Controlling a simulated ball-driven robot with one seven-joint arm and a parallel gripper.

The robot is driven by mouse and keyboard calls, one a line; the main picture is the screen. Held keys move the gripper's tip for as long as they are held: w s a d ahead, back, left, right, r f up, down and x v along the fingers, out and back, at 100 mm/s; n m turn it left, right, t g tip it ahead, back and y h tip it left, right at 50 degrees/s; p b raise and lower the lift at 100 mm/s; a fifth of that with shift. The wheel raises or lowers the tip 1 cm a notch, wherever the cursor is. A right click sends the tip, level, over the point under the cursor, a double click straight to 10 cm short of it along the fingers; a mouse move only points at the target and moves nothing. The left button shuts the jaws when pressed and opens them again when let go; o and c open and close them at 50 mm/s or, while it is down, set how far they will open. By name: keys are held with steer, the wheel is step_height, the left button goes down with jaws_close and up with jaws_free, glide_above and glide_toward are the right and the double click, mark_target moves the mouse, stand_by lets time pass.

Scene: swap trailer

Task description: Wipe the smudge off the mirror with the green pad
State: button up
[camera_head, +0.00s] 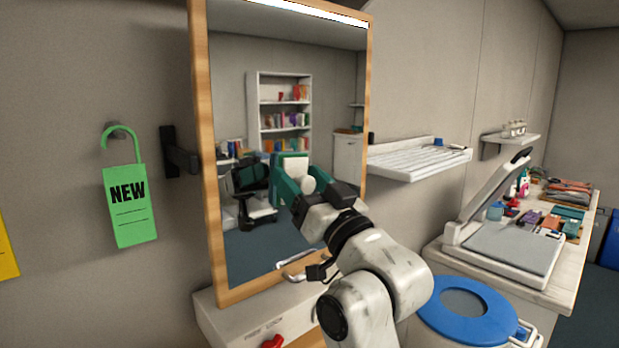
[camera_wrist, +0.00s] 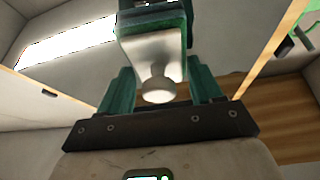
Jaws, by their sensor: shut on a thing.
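The mirror (camera_head: 235,110) is a tall wood-framed panel in the middle of the head view, reflecting a room. My gripper (camera_head: 300,183), with teal fingers, is in front of its lower middle. It is shut on the green pad (camera_head: 276,161), which has a white backing and a round white knob. In the wrist view the pad (camera_wrist: 150,20) is beyond my gripper (camera_wrist: 160,84), its knob between the fingers. I cannot tell whether the pad touches the glass. I make out no clear smudge; my gripper and arm hide part of the lower mirror.
A green NEW tag (camera_head: 130,205) hangs on a wall hook left of the mirror. A slatted white shelf (camera_head: 415,160) juts out on the right. Below it are a blue-rimmed bin (camera_head: 490,318) and a cluttered counter (camera_head: 553,287). A white ledge (camera_head: 235,322) runs under the mirror.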

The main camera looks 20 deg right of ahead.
steer(key=shift+a+f, duration=0.1)
steer(key=shift+a, duration=0.1)
steer(key=shift+s+d, duration=0.1)
steer(key=shift+s, duration=0.35)
steer(key=shift+s+d, duration=0.3)
steer(key=shift+s, duration=0.5)
steer(key=shift+s+d, duration=0.3)
steer(key=shift+s, duration=0.45)
steer(key=shift+s+d, duration=0.3)
steer(key=shift+s, duration=0.5)
steer(key=shift+s, duration=0.1)
steer(key=shift+s+d, duration=0.25)
steer(key=shift+s, duration=0.45)
steer(key=shift+s+d, duration=0.2)
steer(key=shift+s, duration=0.45)
